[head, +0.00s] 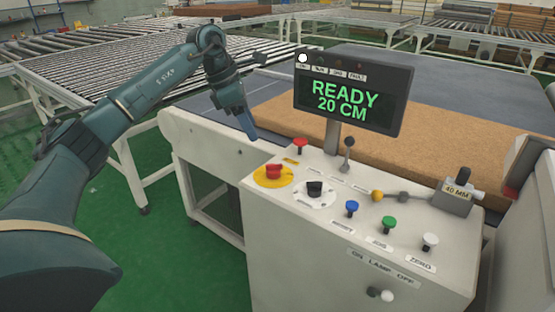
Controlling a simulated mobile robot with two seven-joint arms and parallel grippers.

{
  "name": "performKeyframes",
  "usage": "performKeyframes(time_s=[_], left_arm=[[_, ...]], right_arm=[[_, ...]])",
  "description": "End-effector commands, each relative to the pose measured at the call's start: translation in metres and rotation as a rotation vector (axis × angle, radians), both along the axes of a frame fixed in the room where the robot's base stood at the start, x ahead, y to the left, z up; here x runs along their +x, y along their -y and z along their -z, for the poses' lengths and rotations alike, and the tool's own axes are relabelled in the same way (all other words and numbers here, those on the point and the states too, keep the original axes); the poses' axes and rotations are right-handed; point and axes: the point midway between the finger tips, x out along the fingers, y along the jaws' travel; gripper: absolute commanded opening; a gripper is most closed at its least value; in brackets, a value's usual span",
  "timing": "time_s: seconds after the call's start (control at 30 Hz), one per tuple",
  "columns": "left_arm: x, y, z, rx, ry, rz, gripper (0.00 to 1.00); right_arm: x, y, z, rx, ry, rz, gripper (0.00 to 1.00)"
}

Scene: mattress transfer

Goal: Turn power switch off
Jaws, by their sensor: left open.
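A white control console (350,250) stands in front of me. On its sloped top sit a red rotary knob (273,172) on a yellow disc and a black rotary knob (314,188) on a white disc. I cannot read which label names the power switch. A small switch (381,294) under the label ON LAMP OFF is on the front face. The display (348,92) is lit and reads READY 20 CM, with one white lamp lit. My left gripper (251,132) is open and empty, pointing down behind and left of the red knob, apart from it. My right gripper is not in view.
A brown slab (450,140) lies behind. Roller conveyors (110,65) stand at the back left.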

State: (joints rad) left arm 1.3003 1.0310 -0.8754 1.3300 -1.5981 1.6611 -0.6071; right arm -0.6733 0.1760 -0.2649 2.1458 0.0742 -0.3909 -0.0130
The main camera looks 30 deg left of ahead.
Motion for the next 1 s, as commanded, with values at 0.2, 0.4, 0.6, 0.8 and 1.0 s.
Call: performKeyframes(time_s=[0.2,0.4,0.6,0.8,1.0], left_arm=[[0.008,0.012,0.035,-0.002,-0.007,0.004,0.55],[0.019,0.025,0.074,-0.003,-0.005,0.004,0.55],[0.027,0.034,0.103,-0.004,-0.003,0.002,0.55],[0.031,0.039,0.117,-0.003,-0.001,0.003,0.55],[0.032,0.039,0.118,-0.004,0.0,0.003,0.55]], right_arm=[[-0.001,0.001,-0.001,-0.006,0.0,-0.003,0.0],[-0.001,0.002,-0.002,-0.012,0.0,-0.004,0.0],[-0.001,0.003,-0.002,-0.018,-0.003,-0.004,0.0],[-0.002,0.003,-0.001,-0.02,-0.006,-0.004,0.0],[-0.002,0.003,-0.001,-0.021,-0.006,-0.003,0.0]])
